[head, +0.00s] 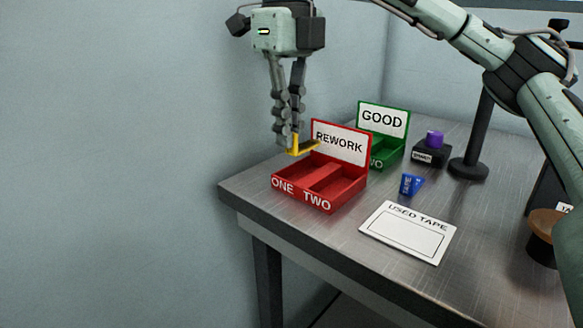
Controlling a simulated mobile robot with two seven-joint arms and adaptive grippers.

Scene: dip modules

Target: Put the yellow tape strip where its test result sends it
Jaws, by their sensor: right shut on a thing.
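The yellow tape strip (305,149) is held in my right gripper (294,138), which points down with its fingers shut on it. The strip shows above the back left part of the red REWORK tray (318,204), on the side of the compartment labelled ONE. I cannot tell its exact height over the tray. The red tray has two compartments, ONE and TWO, which look empty, and a REWORK sign (340,143). The green GOOD tray (389,154) stands behind it, partly hidden by the sign. My left gripper is out of view.
A white USED TAPE mat (438,245) lies empty at the front. A blue labelled block (411,184) and a black box with a purple knob (434,138) stand near the trays. A dark post (482,125) and a brown-topped spool (545,222) are at right. The table ends just left of the red tray.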

